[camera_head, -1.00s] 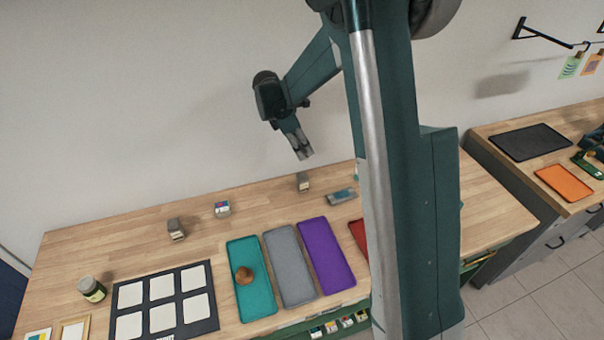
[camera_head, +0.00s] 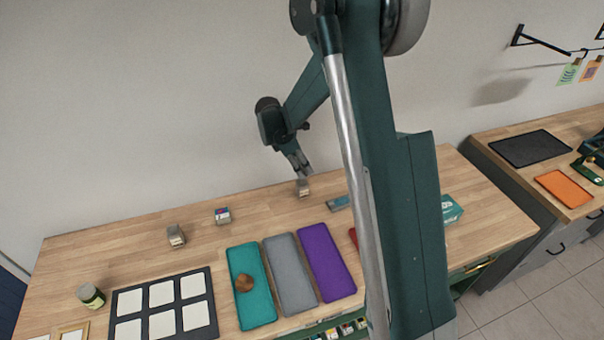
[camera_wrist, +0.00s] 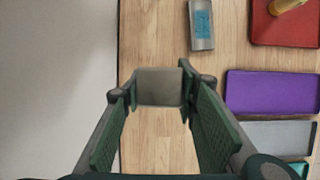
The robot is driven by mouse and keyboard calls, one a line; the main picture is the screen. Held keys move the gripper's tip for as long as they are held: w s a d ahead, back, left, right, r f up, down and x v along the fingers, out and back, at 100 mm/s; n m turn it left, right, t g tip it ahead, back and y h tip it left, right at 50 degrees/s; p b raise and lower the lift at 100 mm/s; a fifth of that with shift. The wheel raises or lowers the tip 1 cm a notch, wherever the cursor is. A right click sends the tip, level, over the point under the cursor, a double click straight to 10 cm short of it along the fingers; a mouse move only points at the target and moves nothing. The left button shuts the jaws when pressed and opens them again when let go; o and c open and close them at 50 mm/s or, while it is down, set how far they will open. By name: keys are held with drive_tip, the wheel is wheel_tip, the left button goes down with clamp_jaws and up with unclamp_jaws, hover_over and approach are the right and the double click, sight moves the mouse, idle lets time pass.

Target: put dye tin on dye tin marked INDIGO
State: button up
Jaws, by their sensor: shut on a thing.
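A small grey dye tin (camera_head: 303,188) stands near the back edge of the wooden table; in the wrist view its plain top (camera_wrist: 160,87) shows between the fingertips. My gripper (camera_head: 302,175) comes down on it from above and is shut on it; it also shows in the wrist view (camera_wrist: 158,92). A second grey tin (camera_head: 176,236) stands at the left. Another tin (camera_head: 222,216) with a purple and white label stands between them. A flat grey tin with a blue label (camera_wrist: 201,24) lies to the right of my gripper. I cannot read INDIGO on any of them.
Teal (camera_head: 259,305), grey (camera_head: 290,270) and purple (camera_head: 328,264) trays lie in front; a round brown thing (camera_head: 244,283) sits on the teal one. A black board with white panels (camera_head: 170,329) and a jar (camera_head: 91,296) are at left. Bare wood surrounds the held tin.

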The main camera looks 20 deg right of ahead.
drive_tip(key=shift+f, duration=1.8)
drive_tip(key=shift+f, duration=0.1)
drive_tip(key=o, duration=1)
drive_tip(key=shift+c, duration=0.2)
drive_tip(key=v, duration=1.2)
drive_tip(key=shift+s, duration=0.1)
